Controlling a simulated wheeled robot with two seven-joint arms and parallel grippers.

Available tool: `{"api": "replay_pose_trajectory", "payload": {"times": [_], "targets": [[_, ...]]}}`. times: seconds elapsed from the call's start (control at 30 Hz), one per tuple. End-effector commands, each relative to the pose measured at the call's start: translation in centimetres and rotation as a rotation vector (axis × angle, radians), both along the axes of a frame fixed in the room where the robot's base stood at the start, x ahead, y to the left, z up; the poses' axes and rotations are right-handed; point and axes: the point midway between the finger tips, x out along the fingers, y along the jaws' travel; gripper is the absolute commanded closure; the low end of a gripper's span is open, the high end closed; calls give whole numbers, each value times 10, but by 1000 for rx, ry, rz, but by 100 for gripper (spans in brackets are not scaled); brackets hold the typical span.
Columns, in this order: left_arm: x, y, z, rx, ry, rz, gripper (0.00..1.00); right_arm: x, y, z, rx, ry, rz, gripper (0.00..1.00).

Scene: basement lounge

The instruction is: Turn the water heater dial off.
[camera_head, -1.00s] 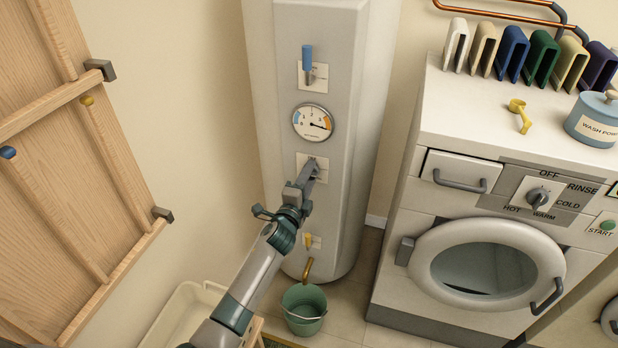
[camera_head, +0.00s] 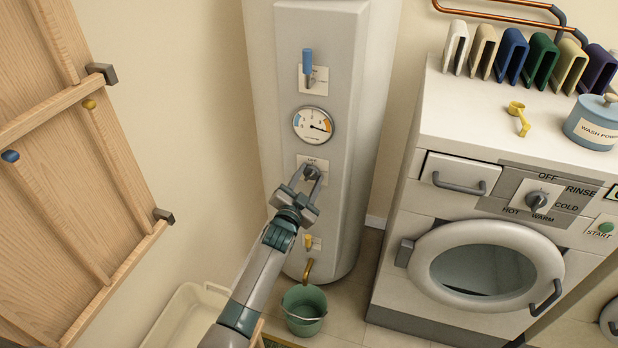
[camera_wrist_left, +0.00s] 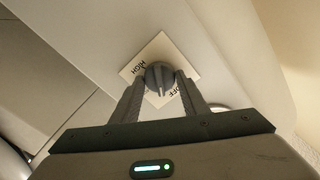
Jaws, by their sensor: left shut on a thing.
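The water heater (camera_head: 345,120) is a tall pale tank against the wall. Its grey dial (camera_head: 311,172) sits on a small cream plate below the round gauge (camera_head: 313,124). In the left wrist view the dial (camera_wrist_left: 159,76) is on its plate (camera_wrist_left: 160,47), with HIGH at its upper left and OFF at its lower right. The ridge on the dial runs roughly up and down in that view. My left gripper (camera_head: 312,177) has its fingers on both sides of the dial and is shut on it; the fingers also show in the left wrist view (camera_wrist_left: 159,90). My right gripper is out of view.
A blue-handled lever (camera_head: 307,62) is above the gauge. A yellow tap (camera_head: 308,241) and copper spout are below, over a green bucket (camera_head: 304,308). A washing machine (camera_head: 410,225) stands at the right, a wooden rack (camera_head: 60,150) at the left.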

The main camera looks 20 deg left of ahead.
Motion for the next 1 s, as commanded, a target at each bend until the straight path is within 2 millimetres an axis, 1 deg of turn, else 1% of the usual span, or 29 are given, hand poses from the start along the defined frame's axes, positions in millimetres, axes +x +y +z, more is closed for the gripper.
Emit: {"api": "replay_pose_trajectory", "payload": {"times": [0.2, 0.5, 0.73, 1.0], "targets": [[0, 0, -1, -205, 10, 1, 82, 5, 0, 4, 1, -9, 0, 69], [-1, 1, -1, -452, 18, 0, 82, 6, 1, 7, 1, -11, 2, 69], [-1, 2, -2, -563, 23, 1, 82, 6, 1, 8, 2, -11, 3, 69], [-1, 2, -2, -603, 25, 1, 82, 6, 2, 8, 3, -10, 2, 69]]}}
